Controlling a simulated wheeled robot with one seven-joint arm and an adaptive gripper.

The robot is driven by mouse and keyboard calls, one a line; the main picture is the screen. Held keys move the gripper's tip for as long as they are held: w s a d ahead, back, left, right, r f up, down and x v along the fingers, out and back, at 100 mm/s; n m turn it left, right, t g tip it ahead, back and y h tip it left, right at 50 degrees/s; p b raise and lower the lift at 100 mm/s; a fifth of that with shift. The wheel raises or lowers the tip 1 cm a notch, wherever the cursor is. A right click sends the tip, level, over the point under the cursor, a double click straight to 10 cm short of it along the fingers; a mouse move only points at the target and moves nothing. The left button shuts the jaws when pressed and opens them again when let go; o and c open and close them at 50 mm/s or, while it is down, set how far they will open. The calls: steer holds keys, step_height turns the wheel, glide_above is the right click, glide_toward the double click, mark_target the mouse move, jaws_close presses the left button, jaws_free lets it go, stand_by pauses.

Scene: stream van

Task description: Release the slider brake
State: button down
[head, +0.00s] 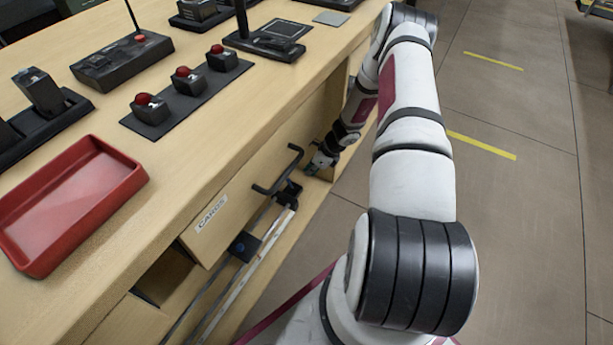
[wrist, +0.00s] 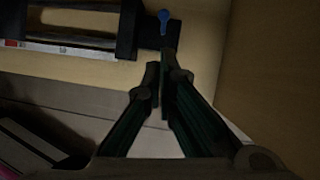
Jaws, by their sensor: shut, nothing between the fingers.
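The slider is a pair of rails (head: 240,283) along the front of the desk, with a dark end block and bracket (head: 287,190) near my gripper. A dark plate with a small blue spot (head: 240,247) sits further down the rails. In the wrist view a small blue lever (wrist: 164,17) stands on a dark block (wrist: 128,30) at the end of the rails. My gripper (head: 315,166) is beside the bracket. In the wrist view its fingertips (wrist: 160,75) are together and empty, just below the block. Whether they touch it cannot be told.
The wooden desk (head: 215,150) carries a red tray (head: 140,182), a plate with several red buttons (head: 187,97) and dark control boxes (head: 122,62). A panel labelled CARDS (head: 212,213) is behind the rails. Open floor (head: 500,110) lies to the right of my arm.

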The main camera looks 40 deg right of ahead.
steer(key=v, duration=0.4)
steer(key=p+v, duration=0.1)
steer(key=v, duration=0.1)
steer(key=shift+w+a+r, duration=0.15)
steer(key=shift+w, duration=0.25)
